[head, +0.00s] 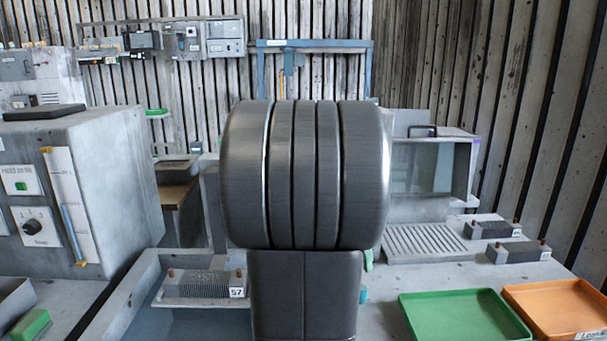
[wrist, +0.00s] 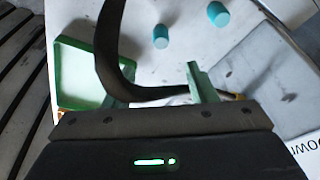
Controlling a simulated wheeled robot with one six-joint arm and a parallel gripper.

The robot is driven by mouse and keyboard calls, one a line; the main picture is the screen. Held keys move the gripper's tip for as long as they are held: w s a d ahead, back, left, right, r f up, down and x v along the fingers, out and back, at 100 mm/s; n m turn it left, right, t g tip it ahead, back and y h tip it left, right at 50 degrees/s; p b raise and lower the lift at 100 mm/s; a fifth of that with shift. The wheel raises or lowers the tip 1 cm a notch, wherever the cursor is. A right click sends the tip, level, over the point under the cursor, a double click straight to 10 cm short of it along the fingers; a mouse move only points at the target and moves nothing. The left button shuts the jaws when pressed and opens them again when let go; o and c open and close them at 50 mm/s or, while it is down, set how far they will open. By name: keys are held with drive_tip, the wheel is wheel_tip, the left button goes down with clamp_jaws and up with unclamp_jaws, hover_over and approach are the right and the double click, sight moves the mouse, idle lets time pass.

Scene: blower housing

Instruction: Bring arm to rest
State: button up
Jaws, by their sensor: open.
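My arm stands in the middle of the head view and hides what is behind it. My gripper (wrist: 155,82) shows in the wrist view, above the dark mount with a green light. It is open, and I see nothing held in it. A green finger stands at its right, and a dark curved strip crosses its left side. Below it is a pale surface with two teal cylinders (wrist: 217,13) (wrist: 160,37), apart from the gripper.
A green tray (head: 462,318) and an orange tray (head: 558,308) lie at the front right. Finned blocks (head: 518,251) (head: 492,229) sit behind them. Another finned block, marked 57 (head: 205,284), is left of my arm. A grey cabinet (head: 85,190) stands at the left, an open-fronted box (head: 430,168) at back right.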

drive_tip(key=x, duration=1.2)
drive_tip(key=shift+f, duration=0.3)
wheel_tip(320, 180, up, 4)
drive_tip(key=p, duration=0.3)
drive_tip(key=shift+w+r+p, duration=0.1)
drive_tip(key=shift+r+p, duration=0.1)
drive_tip(key=shift+p, duration=0.15)
wheel_tip(320, 180, up, 3)
drive_tip(key=shift+r+p, duration=0.15)
drive_tip(key=shift+p, duration=1.1)
